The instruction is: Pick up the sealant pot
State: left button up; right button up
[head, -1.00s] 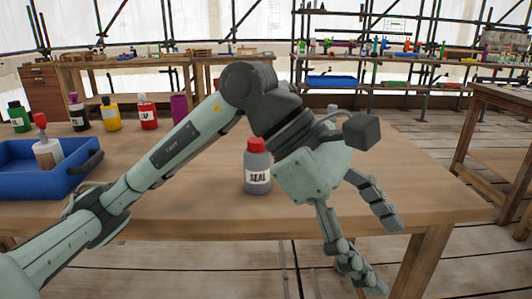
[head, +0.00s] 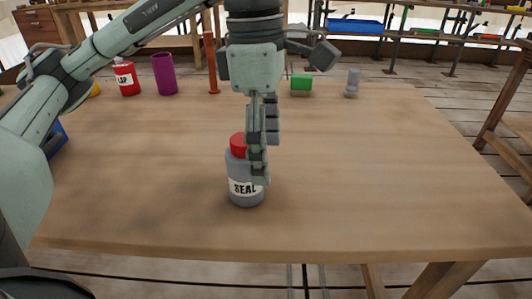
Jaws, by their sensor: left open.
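The sealant pot (head: 240,190) is a grey bottle with a red cap and a white label reading SEAL. It stands upright on the wooden table (head: 390,190), near its front edge. My left gripper (head: 264,157) points down from above at the pot. It is open, with its fingers seen nearly edge-on. The nearer finger covers the right side of the cap and upper body in the picture. I cannot tell whether it touches the pot. My right gripper is not in view.
A red bottle (head: 127,80), a purple cylinder (head: 164,75), an orange-brown post (head: 211,65), a green-topped block (head: 301,84) and a grey item (head: 353,83) stand along the back. A blue tray (head: 55,139) is partly hidden at left. The table's right side is clear.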

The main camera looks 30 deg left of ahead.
aim_at(242, 140)
pick_arm(q)
jog(key=a, duration=0.1)
jog(key=s+a, duration=0.1)
jog(key=a+y, duration=0.1)
jog(key=shift+s+r+n, duration=0.3)
jog(key=shift+s+r, duration=0.05)
jog(key=shift+r, duration=0.05)
notch_tip(242, 140, down, 7)
jog(key=shift+w+a+f, duration=0.1)
jog(key=shift+f, duration=0.1)
jog(key=c, duration=1.3)
jog(key=shift+r, duration=0.1)
